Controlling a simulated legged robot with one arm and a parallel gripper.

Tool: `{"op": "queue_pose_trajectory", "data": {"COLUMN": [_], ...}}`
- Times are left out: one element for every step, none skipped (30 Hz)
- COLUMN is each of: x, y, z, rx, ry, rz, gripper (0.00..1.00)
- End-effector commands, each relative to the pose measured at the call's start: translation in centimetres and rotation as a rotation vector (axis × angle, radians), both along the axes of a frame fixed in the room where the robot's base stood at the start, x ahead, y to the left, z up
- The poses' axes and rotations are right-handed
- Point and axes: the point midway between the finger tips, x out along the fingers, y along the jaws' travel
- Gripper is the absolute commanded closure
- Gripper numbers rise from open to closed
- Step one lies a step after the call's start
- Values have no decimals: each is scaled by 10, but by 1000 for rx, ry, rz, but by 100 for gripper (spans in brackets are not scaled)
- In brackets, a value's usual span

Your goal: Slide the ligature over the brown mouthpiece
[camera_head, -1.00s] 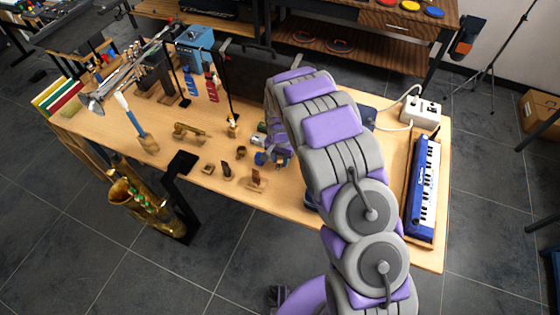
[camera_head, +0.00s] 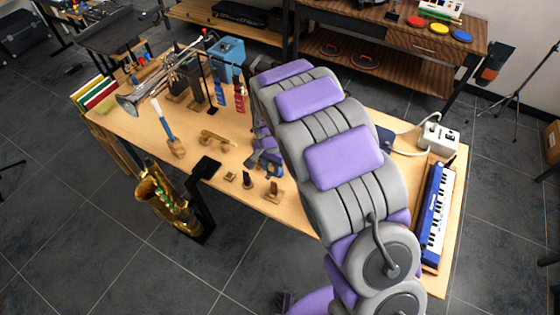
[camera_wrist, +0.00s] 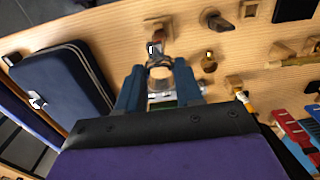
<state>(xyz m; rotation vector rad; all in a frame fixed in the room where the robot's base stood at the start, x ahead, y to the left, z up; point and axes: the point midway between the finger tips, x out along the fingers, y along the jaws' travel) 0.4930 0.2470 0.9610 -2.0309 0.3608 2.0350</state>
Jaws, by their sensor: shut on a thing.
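My gripper (camera_wrist: 160,76) is shut on the ligature (camera_wrist: 161,73), a small metallic ring between the dark blue fingertips in the wrist view. A brown mouthpiece (camera_wrist: 156,38) stands upright on a small wooden base just beyond the ligature. The ring overlaps its lower part in this view, so I cannot tell whether they touch or the ring is around it. In the head view the mouthpiece (camera_head: 273,187) stands near the table's front edge, with my gripper (camera_head: 264,167) close behind it. The ligature cannot be made out there.
A darker mouthpiece (camera_wrist: 218,20) on its own base stands to the right, with a small round brass-topped piece (camera_wrist: 208,60) nearer. A dark blue case (camera_wrist: 68,78) lies left. In the head view, a saxophone (camera_head: 162,195) stands before the table (camera_head: 305,215), and a blue keyboard (camera_head: 436,215) lies right.

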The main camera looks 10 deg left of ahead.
Motion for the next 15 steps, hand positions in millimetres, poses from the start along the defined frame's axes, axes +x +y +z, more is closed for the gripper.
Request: {"op": "queue_pose_trajectory", "data": {"x": [0,0,0,0,0,0,0,0,0,0,0,0,0,0,0], "y": [0,0,-1,-1,-1,-1,0,0,0,0,0,0,0,0,0], "z": [-3,-4,-7,-9,-11,-14,-17,-19,-23,-26,-29,-32,-35,-38,-41], "rx": [0,0,0,0,1,1,0,0,0,0,0,0,-1,-1,-1], "ry": [1,1,1,0,0,0,0,0,0,0,0,0,0,0,0], "rz": [-1,-1,-1,0,0,0,0,0,0,0,0,0,0,0,0], "gripper": [96,96,96,96,96,96,96,96,96,96,96,96,96,96,96]}}
